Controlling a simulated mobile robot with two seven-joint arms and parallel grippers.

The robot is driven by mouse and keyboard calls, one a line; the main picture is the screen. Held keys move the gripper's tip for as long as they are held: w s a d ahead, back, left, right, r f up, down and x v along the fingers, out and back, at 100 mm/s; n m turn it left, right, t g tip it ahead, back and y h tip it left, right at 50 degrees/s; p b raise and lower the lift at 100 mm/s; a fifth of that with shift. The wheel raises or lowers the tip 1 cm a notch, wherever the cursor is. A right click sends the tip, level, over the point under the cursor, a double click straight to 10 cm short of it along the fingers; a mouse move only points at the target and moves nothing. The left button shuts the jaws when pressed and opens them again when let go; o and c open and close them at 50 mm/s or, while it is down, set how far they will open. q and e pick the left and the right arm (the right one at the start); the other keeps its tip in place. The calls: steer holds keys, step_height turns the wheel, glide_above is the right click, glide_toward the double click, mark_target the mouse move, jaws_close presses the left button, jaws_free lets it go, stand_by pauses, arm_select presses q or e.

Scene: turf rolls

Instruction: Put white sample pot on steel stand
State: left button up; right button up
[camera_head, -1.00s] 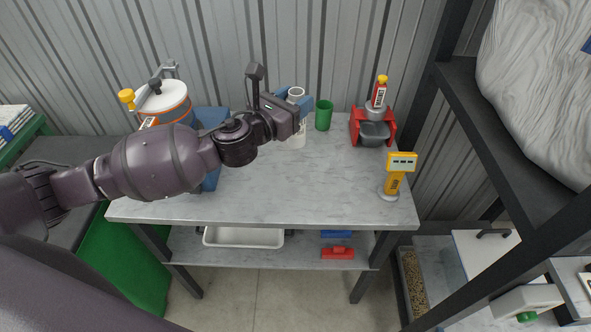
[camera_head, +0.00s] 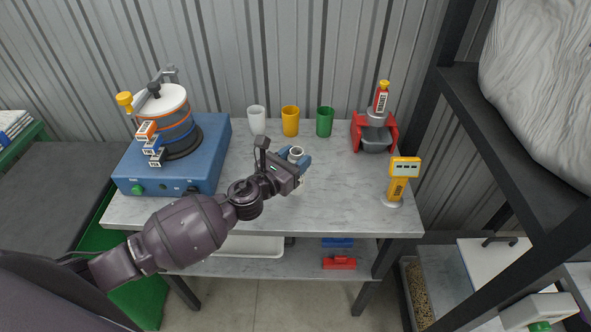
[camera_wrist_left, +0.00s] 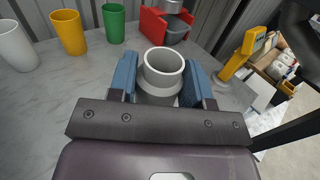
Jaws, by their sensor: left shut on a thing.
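My left gripper (camera_head: 298,163) is shut on a pale, round, open-topped pot (camera_head: 296,153), which looks like the white sample pot. In the left wrist view the pot (camera_wrist_left: 164,61) stands upright between the two blue fingers, with a wider grey collar below its rim. Its lower part is mostly hidden by the gripper. The gripper is over the middle of the marble-topped table (camera_head: 335,205); I cannot tell how high the pot is above it. I cannot make out the steel stand for certain. My right gripper is not in view.
White (camera_head: 257,121), yellow (camera_head: 290,121) and green (camera_head: 324,122) cups stand along the back. A red holder with a grey bowl (camera_head: 376,139) is at back right, a yellow meter (camera_head: 402,180) at front right. A blue machine (camera_head: 205,155) fills the left. The table's right middle is clear.

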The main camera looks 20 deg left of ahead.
arm_select(q)
step_height(320, 180, down, 3)
steer(key=shift+b, duration=0.65)
steer(key=shift+f, duration=0.2)
steer(key=shift+r, duration=0.1)
steer(key=o, duration=1)
steer(key=shift+o, duration=1.1)
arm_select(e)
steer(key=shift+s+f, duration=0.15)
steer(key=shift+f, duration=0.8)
